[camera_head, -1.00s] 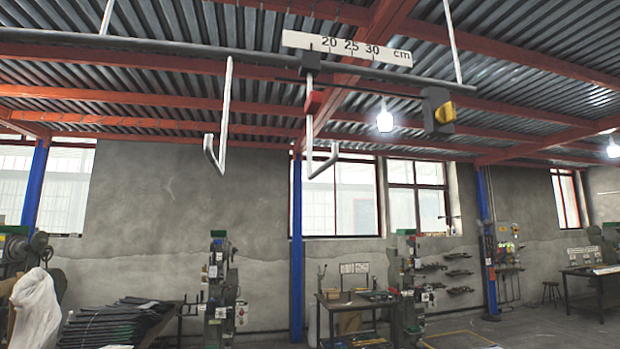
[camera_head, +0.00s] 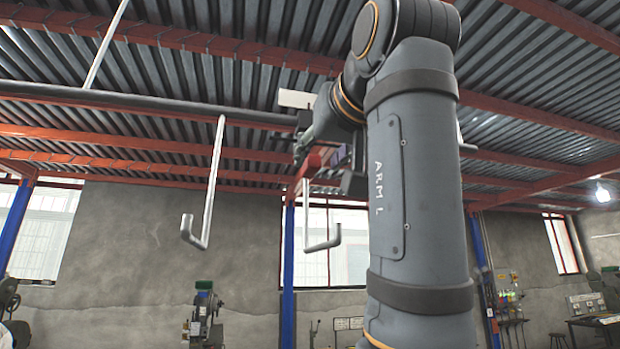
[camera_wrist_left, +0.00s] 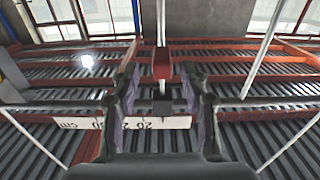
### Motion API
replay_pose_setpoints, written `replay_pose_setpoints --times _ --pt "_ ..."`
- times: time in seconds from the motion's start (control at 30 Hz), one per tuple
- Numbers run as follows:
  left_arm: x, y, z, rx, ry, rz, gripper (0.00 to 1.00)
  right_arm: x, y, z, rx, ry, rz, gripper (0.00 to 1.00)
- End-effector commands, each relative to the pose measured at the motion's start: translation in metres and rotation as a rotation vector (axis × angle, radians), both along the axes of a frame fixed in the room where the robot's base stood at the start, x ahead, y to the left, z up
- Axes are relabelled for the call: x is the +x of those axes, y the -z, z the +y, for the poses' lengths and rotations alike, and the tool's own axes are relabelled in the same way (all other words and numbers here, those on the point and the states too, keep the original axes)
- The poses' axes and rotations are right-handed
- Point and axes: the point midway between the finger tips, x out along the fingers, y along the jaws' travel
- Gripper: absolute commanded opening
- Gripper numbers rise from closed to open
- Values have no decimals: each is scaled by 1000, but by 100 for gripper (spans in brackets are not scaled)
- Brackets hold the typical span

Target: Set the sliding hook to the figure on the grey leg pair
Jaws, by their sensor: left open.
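The sliding hook hangs from the dark rail; its red block (camera_head: 310,165) and white lower bend (camera_head: 322,246) show in the head view. My left gripper (camera_head: 325,162) is open at the red block, partly hidden by my arm. In the left wrist view, upside down, the red block (camera_wrist_left: 162,65) lies between the spread fingers of the gripper (camera_wrist_left: 160,74); contact cannot be told. The white scale (camera_head: 297,99) is mostly hidden in the head view. In the wrist view the scale (camera_wrist_left: 155,123) shows 20 near the black slider (camera_wrist_left: 162,108). No grey leg pair shows.
A fixed white hook (camera_head: 205,200) hangs left of the sliding hook. The dark rail (camera_head: 150,105) hangs on thin white rods under the ceiling. A green machine (camera_head: 205,315) stands far below by the wall. Air around the lower hook bends is free.

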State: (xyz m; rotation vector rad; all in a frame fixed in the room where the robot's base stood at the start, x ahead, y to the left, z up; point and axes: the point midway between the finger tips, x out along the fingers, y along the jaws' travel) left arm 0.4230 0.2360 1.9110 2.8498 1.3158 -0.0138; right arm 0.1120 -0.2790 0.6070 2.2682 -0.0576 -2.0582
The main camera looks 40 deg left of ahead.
Motion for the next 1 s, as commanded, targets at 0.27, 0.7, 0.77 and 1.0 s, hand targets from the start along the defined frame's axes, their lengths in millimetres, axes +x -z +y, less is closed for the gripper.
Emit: replay_pose_setpoints --times 0.27,0.7,0.77,1.0 --pt "39 -5 46 -1 -2 1 45 -2 -29 3 3 1 2 64" --pt "61 0 71 2 1 -1 45 -2 -39 3 3 1 3 64" --pt "61 0 71 2 1 -1 45 -1 -39 3 3 1 2 64" --pt "61 0 70 2 1 -1 19 -2 -39 3 3 1 2 64"
